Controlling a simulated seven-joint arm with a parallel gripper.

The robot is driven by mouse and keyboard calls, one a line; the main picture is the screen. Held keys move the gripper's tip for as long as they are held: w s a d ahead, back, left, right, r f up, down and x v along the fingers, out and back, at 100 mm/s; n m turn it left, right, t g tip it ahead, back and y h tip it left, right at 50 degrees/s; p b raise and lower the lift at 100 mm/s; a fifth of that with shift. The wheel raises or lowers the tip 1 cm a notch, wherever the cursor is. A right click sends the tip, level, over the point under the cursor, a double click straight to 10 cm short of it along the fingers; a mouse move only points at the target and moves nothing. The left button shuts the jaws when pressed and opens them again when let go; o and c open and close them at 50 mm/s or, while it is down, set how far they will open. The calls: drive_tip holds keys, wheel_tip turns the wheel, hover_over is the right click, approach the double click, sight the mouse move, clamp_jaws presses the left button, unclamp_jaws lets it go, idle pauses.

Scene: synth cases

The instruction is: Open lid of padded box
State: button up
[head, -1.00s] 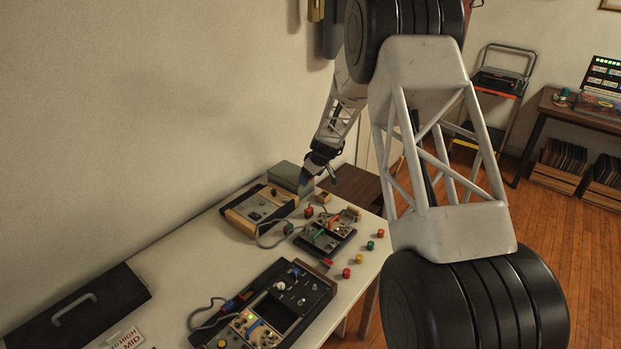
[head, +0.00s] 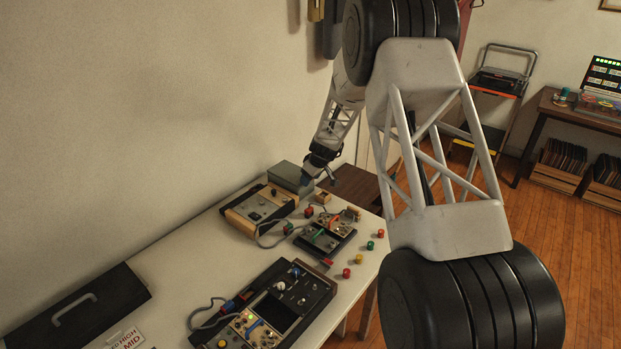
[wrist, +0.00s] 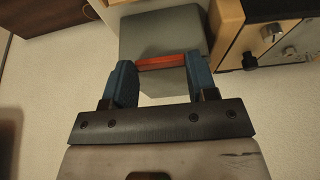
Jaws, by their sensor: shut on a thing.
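The padded box is a grey-green box (head: 286,175) at the far end of the white table, by the wall. It also shows in the wrist view (wrist: 162,32), at the top middle. My gripper (head: 306,180) is at the box's near right side in the head view. In the wrist view its blue fingers (wrist: 162,66) are at either end of a red-orange strip (wrist: 162,61) at the box's edge and are shut on it. Whether the strip is part of the lid I cannot tell. The lid looks closed; the box's inside is not visible.
A wood-sided device with knobs (head: 258,208) stands close beside the box. A small wooden block (head: 323,197) is near the gripper. A brown stool or low table (head: 356,186) is beyond the right edge.

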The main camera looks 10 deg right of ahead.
drive_tip(key=shift+r, duration=0.25)
drive_tip(key=shift+w+a+r+g+h, duration=0.2)
drive_tip(key=shift+r+g+h, duration=0.2)
drive_tip(key=shift+r, duration=0.35)
drive_tip(key=shift+w+a+r+g+h, duration=0.15)
drive_tip(key=shift+r+g+h, duration=0.25)
drive_tip(key=shift+r, duration=0.3)
drive_tip(key=shift+g+h, duration=0.9)
drive_tip(key=shift+w+a+r, duration=0.2)
drive_tip(key=shift+r, duration=0.45)
drive_tip(key=shift+w+a+r, duration=0.2)
drive_tip(key=shift+w+r, duration=0.05)
drive_tip(key=shift+r, duration=0.4)
drive_tip(key=shift+w+a+r, duration=0.2)
drive_tip(key=shift+r, duration=0.45)
wheel_tip(320, 180, up, 4)
drive_tip(key=r, duration=0.1)
hover_over(297, 175)
drive_tip(key=shift+f, duration=0.25)
drive_tip(key=w+a+r, duration=0.1)
drive_tip(key=w+a, duration=0.1)
drive_tip(key=w+a+r, duration=0.2)
drive_tip(key=shift+w, duration=0.1)
drive_tip(key=shift+w+a+r, duration=0.25)
drive_tip(key=shift+w+a, duration=0.45)
drive_tip(key=shift+a, duration=0.05)
drive_tip(key=shift+w+a+r+g+h, duration=0.1)
drive_tip(key=shift+w+a+g+h, duration=0.4)
drive_tip(key=shift+w+a, duration=1.15)
